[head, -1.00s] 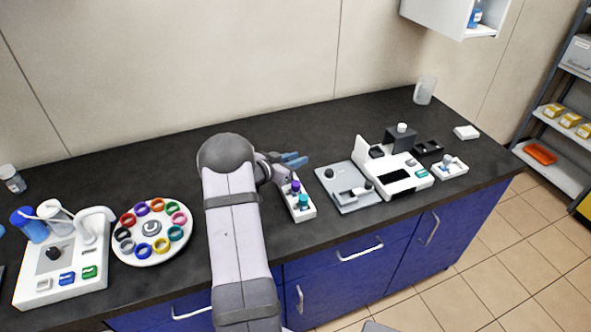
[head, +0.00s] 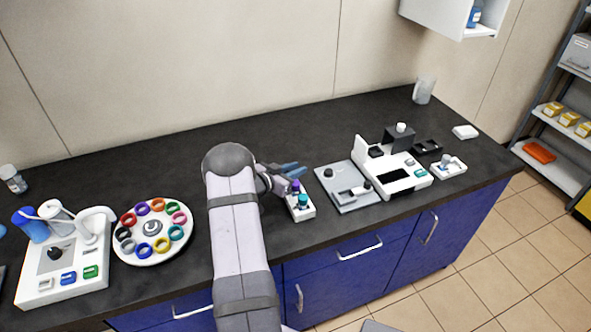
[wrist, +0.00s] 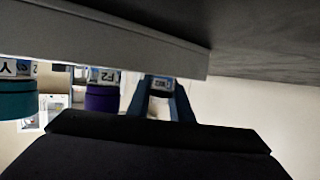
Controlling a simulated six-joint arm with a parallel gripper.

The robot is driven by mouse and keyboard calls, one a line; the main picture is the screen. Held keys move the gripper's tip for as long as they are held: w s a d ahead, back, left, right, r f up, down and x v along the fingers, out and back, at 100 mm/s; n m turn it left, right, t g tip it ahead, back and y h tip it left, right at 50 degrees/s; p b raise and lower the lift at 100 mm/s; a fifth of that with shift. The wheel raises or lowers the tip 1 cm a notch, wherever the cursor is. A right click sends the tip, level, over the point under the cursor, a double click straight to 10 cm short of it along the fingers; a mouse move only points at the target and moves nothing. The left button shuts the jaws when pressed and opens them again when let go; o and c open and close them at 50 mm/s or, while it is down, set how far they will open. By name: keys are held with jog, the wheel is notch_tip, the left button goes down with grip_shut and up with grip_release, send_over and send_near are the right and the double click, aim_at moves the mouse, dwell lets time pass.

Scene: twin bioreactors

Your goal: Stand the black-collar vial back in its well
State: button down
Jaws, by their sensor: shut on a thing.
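A small white vial rack (head: 302,213) stands near the bench's front edge. It holds a purple-collar vial (head: 295,186) and a teal-collar vial (head: 303,200). My gripper (head: 291,168) is low at the rack's back end, its blue fingers pointing right. In the wrist view, which looks upside down, the rack (wrist: 110,42) crosses the top, with the teal collar (wrist: 18,103) and purple collar (wrist: 102,98) beside it. My gripper (wrist: 160,108) is shut on a labelled vial (wrist: 160,84) close to the rack. Its collar is hidden, and I cannot tell whether it is seated.
A grey plate device (head: 345,188) and a white instrument (head: 393,175) stand right of the rack. A round tray of coloured rings (head: 152,232) and a white console (head: 65,265) lie left of my arm. The bench behind the rack is clear.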

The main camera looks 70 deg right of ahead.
jog(key=c, duration=1.9)
grip_release()
jog(key=shift+f, duration=0.1)
jog(key=shift+o, duration=0.2)
jog(key=shift+r, duration=0.2)
jog(key=b+v, duration=0.2)
jog(key=v, duration=1)
